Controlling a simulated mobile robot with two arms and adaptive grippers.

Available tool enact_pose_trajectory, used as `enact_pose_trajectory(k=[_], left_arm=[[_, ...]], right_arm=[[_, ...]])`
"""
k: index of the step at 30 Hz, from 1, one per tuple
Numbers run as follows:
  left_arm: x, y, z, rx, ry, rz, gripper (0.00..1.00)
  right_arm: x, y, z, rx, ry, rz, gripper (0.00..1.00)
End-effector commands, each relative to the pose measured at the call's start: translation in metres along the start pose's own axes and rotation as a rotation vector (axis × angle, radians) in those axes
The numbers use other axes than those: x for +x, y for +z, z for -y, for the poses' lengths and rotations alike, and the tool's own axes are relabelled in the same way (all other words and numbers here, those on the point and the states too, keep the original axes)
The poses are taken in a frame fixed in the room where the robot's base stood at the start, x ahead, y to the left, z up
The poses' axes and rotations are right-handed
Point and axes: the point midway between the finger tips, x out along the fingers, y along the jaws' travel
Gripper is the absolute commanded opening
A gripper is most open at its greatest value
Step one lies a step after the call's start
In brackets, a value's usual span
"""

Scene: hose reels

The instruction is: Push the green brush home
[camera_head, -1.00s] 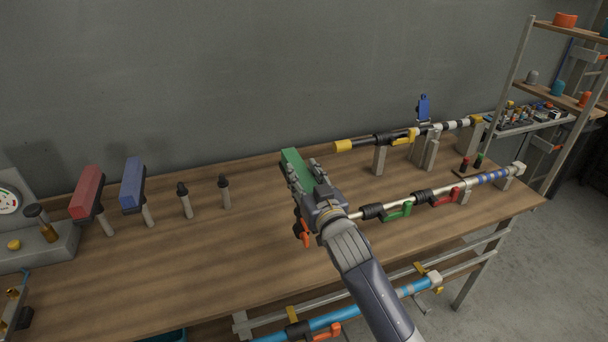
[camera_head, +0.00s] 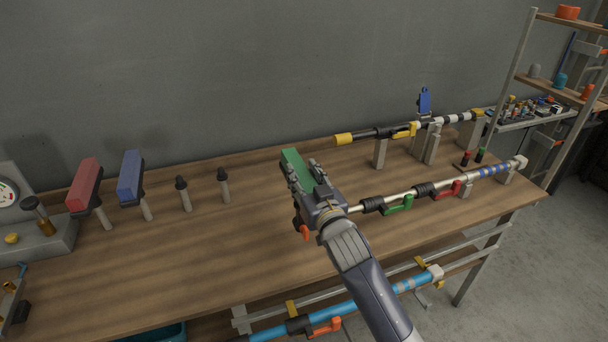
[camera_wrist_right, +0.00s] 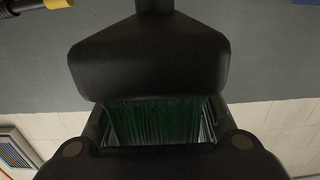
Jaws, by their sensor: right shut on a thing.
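The green brush (camera_head: 294,160) is in my right gripper (camera_head: 314,186), above the middle of the bench. Its green block sticks out past the fingers. In the right wrist view, its green bristles (camera_wrist_right: 160,122) show under a black head (camera_wrist_right: 150,55), between the dark jaws. My right gripper is shut on it. A silver pole (camera_head: 352,209) with black grips and green and red levers lies to the right, its left end running up to my gripper. The gripper hides where they meet, so I cannot tell whether brush and pole touch. My left gripper is not in view.
A red brush (camera_head: 84,186) and a blue brush (camera_head: 130,177) stand on pegs at left, beside two bare black-tipped pegs (camera_head: 183,194). A yellow-ended pole (camera_head: 343,139) rests on stands behind. The bench (camera_head: 170,270) is clear at front left.

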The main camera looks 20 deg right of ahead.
Motion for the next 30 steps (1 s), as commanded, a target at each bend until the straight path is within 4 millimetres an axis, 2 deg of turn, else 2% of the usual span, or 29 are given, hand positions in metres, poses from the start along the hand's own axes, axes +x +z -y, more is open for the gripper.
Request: enact_pose_trajectory(k=[15,16,18,30], left_arm=[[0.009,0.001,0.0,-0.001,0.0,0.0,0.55],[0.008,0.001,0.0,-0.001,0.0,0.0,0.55],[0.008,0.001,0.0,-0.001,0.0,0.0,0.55],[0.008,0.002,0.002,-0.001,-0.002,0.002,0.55]], right_arm=[[0.0,0.012,0.0,0.0,-0.001,-0.004,0.04],[0.0,0.011,0.0,0.0,-0.001,-0.005,0.43],[0.0,0.011,0.0,0.0,-0.001,-0.004,0.59],[-0.002,0.014,0.0,0.0,0.0,0.002,0.59]])
